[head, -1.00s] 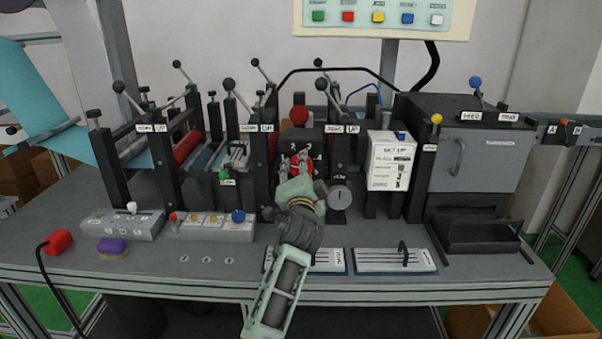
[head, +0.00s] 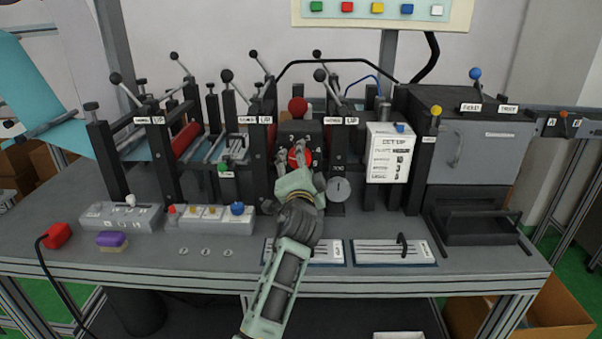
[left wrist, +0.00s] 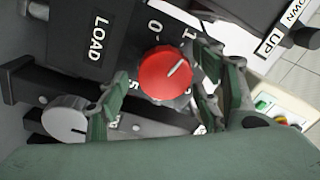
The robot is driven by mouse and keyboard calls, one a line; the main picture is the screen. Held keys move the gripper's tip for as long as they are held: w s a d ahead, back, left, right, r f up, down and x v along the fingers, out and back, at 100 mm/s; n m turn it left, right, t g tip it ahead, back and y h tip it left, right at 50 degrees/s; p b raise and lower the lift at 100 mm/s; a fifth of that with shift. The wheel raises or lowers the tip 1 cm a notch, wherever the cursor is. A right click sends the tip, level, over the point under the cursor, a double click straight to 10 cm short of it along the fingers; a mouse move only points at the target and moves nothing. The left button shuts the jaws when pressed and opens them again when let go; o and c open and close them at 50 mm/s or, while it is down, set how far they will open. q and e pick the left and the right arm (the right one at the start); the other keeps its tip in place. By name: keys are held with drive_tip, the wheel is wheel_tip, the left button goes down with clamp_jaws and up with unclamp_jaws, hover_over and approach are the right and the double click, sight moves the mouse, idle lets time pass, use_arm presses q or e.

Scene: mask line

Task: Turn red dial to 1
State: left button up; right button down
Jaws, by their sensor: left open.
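The red dial (left wrist: 165,75) is a round knob on a dark panel in the left wrist view. Its white pointer line aims up and to the right, roughly toward the printed 1. The 0 is printed above the dial. In the head view the red dial (head: 299,157) shows between the fingers of my left gripper (head: 294,162). In the left wrist view the left gripper (left wrist: 160,95) is open, with one finger on each side of the dial. Contact with the dial cannot be told. My right gripper is not in view.
A grey round knob (left wrist: 65,118) lies beside the left finger in the left wrist view.

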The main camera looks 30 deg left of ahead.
use_arm(q)
drive_tip(key=v, duration=1.1)
drive_tip(key=shift+s+d, duration=0.2)
drive_tip(key=shift+s, duration=0.1)
